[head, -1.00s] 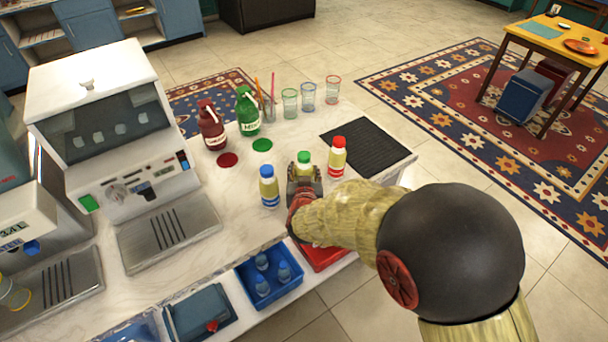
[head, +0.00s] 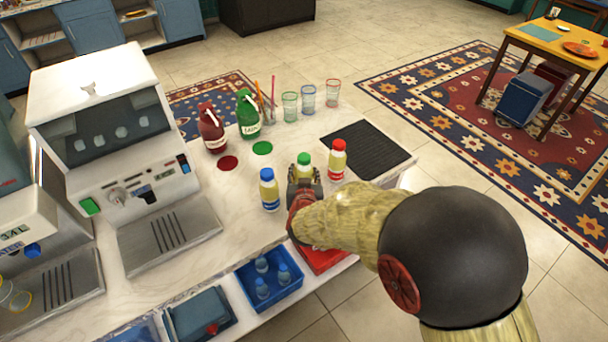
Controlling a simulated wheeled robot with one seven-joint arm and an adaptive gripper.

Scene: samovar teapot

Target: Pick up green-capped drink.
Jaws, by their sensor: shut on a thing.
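The green-capped drink (head: 304,160) is a small yellow bottle on the white counter, between a blue-capped bottle (head: 269,190) and a red-capped bottle (head: 337,160). The bottle looks upright. I cannot tell whether its base touches the counter.
A black ribbed mat (head: 368,149) lies at right. Red (head: 212,130) and green (head: 248,115) large bottles and several glasses (head: 308,98) stand behind. A coffee machine (head: 110,130) is at left.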

